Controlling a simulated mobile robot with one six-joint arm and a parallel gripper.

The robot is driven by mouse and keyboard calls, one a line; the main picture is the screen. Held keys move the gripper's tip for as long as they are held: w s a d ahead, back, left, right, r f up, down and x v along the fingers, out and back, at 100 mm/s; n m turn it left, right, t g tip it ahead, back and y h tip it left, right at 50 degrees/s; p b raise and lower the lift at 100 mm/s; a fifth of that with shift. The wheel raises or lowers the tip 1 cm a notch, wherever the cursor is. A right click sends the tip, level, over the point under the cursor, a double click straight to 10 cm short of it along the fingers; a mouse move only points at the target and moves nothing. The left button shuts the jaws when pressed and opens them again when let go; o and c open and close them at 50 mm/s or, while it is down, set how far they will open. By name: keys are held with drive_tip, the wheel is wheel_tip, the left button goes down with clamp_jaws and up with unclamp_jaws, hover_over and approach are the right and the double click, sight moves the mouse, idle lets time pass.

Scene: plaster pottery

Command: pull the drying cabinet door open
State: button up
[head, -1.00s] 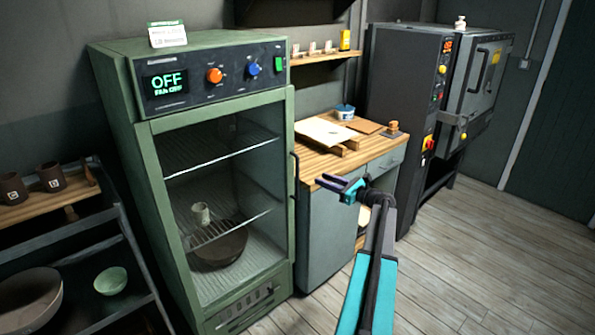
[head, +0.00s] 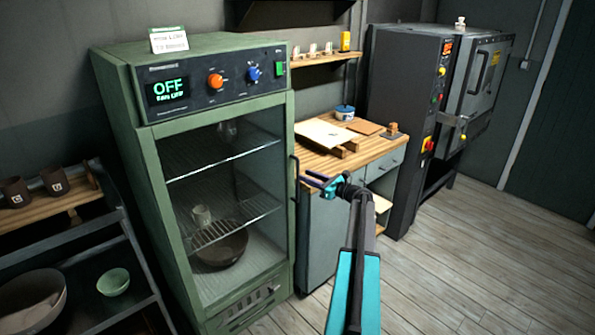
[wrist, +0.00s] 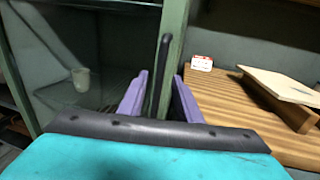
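The green drying cabinet (head: 140,110) stands at the left in the head view, its display reading OFF. Its glass door (head: 222,200) is shut. The dark vertical bar handle (head: 296,178) is on the door's right edge; it also shows in the wrist view (wrist: 161,75). My gripper (head: 314,180) is open, just right of the handle in the head view. In the wrist view its purple fingers (wrist: 159,98) are apart, one on each side of the handle's line. I cannot tell whether the handle is between the fingertips or just beyond them.
A wooden-topped bench (head: 372,158) with boards and a blue-lidded tub (head: 345,112) stands right of the cabinet. A dark kiln (head: 402,90) is farther right. A shelf rack (head: 90,235) with cups and bowls is at left. Floor (head: 450,270) in front is clear.

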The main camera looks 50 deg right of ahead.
drive_tip(key=shift+w+a+p, duration=0.15)
drive_tip(key=shift+w+p, duration=0.3)
drive_tip(key=shift+w, duration=1)
drive_tip(key=shift+w+a+p, duration=0.15)
drive_tip(key=shift+w+p, duration=0.25)
drive_tip(key=shift+w, duration=1)
clamp_jaws()
